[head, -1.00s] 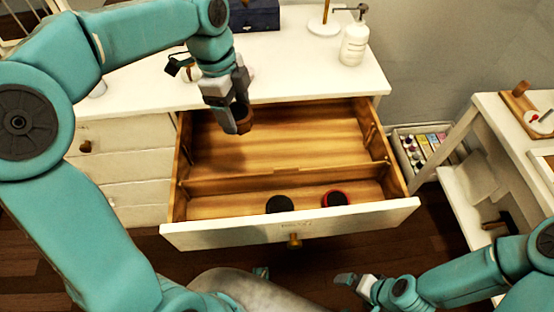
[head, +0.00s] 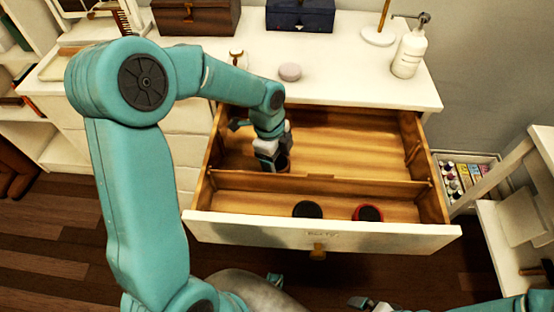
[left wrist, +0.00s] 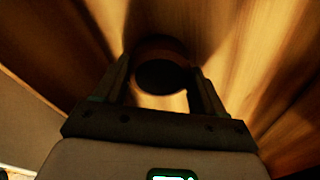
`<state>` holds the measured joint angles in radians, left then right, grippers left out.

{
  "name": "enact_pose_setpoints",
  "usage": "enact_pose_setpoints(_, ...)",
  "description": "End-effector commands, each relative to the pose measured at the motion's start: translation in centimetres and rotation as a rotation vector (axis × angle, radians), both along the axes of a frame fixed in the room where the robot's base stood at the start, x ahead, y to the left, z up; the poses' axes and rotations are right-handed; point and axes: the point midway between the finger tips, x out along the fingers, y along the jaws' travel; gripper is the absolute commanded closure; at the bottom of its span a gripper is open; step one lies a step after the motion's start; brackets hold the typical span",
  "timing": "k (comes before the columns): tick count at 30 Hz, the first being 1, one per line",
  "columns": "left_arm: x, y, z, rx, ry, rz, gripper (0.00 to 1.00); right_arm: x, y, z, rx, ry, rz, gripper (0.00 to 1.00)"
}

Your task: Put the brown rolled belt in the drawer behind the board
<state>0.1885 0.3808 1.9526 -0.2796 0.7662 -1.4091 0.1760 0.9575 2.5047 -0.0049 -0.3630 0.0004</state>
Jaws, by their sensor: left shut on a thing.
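The drawer (head: 395,236) is pulled open. A low wooden board (head: 350,181) splits it into a back and a front compartment. My left gripper (head: 275,160) reaches down into the back compartment, near its left end and close behind the board. It is shut on the brown rolled belt (head: 284,163), which is mostly hidden by the fingers. The left wrist view shows the belt (left wrist: 160,52) between the two fingers, with its dark centre facing the camera and drawer wood around it. I cannot tell whether the belt touches the drawer floor. My right gripper (head: 362,302) is at the bottom edge, away from the drawer.
A black roll (head: 307,209) and a red-rimmed black roll (head: 368,213) lie in the front compartment. On the white dresser top stand a pump bottle (head: 410,50), a pinkish round object (head: 290,72), and a blue box (head: 300,14). The back compartment's right side is clear.

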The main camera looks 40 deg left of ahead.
Motion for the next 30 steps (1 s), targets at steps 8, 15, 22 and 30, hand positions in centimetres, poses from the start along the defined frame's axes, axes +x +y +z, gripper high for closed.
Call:
enact_pose_setpoints(8, 0.0, 0.0, -0.1, 0.000, -0.002, 0.000, 0.65, 0.0, 0.0, -0.1, 0.000, 0.000, 0.000, 0.00)
enact_pose_setpoints(15, 0.0, 0.0, -0.2, 0.000, -0.001, 0.000, 0.04, 0.0, 0.0, -0.2, 0.000, 0.000, 0.000, 0.00)
enact_pose_setpoints(22, 0.0, 0.0, 0.0, 0.000, -0.002, 0.000, 0.04, 0.0, 0.0, 0.0, 0.000, 0.000, 0.000, 0.00)
enact_pose_setpoints(30, 0.0, 0.7, 4.6, 0.001, -0.007, 0.002, 0.04, 0.0, 0.0, 1.0, 0.000, 0.000, 0.000, 0.00)
